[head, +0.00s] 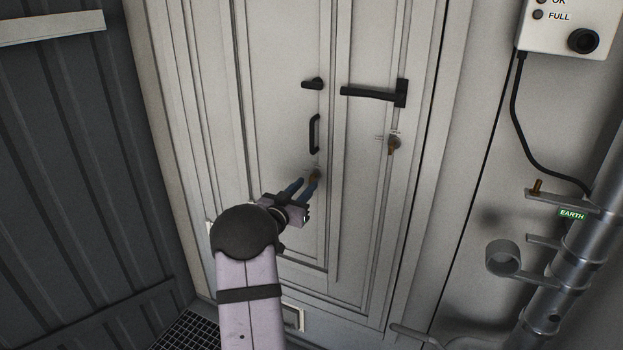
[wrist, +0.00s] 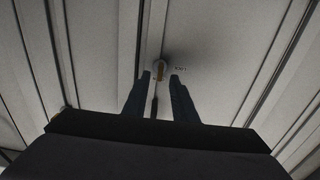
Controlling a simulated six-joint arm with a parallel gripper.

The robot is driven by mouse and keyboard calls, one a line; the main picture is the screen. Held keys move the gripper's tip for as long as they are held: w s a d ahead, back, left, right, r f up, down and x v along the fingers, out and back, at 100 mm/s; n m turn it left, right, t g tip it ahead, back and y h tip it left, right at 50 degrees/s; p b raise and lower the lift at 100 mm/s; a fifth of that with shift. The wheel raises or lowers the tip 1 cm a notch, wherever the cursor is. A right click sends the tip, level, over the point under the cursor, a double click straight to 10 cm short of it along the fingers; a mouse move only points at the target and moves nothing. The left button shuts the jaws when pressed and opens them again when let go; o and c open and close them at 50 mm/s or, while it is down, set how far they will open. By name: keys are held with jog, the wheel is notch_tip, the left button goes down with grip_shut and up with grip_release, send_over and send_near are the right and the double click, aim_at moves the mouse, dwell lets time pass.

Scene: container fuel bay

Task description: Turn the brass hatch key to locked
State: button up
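A small brass key (head: 315,175) sits in the pale panelled door, below a black pull handle. A second brass key (head: 392,149) hangs from a round lock in the right-hand panel, with a small unreadable mark beside it. I cannot tell from lettering which one is the hatch key. My gripper (head: 302,184) is at the lower-left key, its two dark blue fingers apart. In the wrist view a brass key (wrist: 161,72) in a round lock shows just beyond the gap between the fingertips (wrist: 159,76). No grip on it shows; whether a finger touches it is unclear.
The black pull handle (head: 314,134), a small black latch (head: 313,84) and a black lever (head: 372,92) stand out from the door above. A grey pipe with brackets (head: 568,266) and a white box with cable (head: 569,27) are at right. A dark ribbed wall (head: 70,150) is at left.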

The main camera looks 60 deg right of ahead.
aim_at(310, 181)
jog(key=shift+d+p, duration=0.6)
jog(key=shift+d, duration=1.9)
grip_shut()
